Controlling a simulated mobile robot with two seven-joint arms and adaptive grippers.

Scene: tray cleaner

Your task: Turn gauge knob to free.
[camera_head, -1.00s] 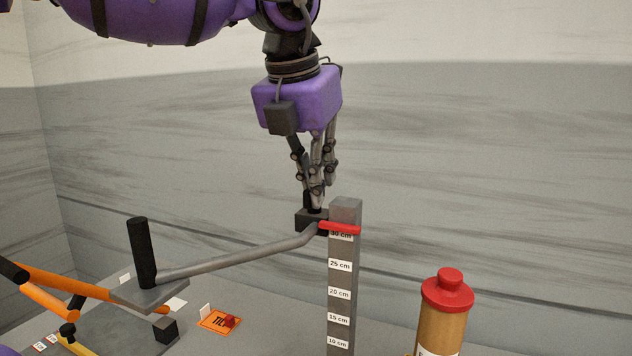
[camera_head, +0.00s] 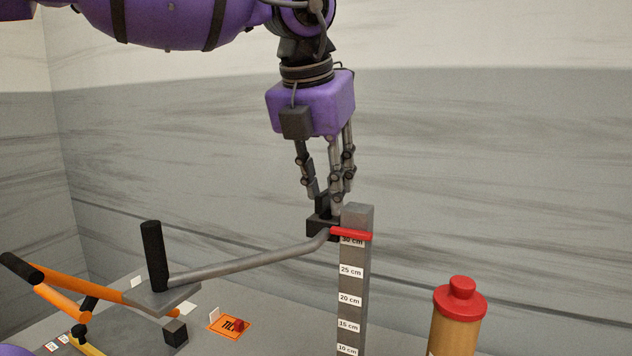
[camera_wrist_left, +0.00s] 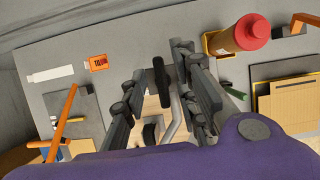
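The gauge post (camera_head: 355,285) is a grey upright column with centimetre labels, and a red pointer (camera_head: 352,234) sits by its 30 cm label. A dark slider block (camera_head: 318,228) sits beside the post near its top, with a black upright knob (camera_head: 321,203) on it. My left gripper (camera_head: 326,200) points down over the knob, its fingers apart on either side. In the left wrist view the knob (camera_wrist_left: 161,84) shows as a narrow black bar between the spread fingers, closer to the right-hand one; contact there is unclear. My right gripper is not in view.
A grey bent arm (camera_head: 250,264) runs left from the slider to a plate with a black handle (camera_head: 154,254). A red-capped cylinder (camera_head: 455,330) stands at the right. An orange tilt card (camera_head: 230,327) and orange-handled levers (camera_head: 75,282) lie to the left.

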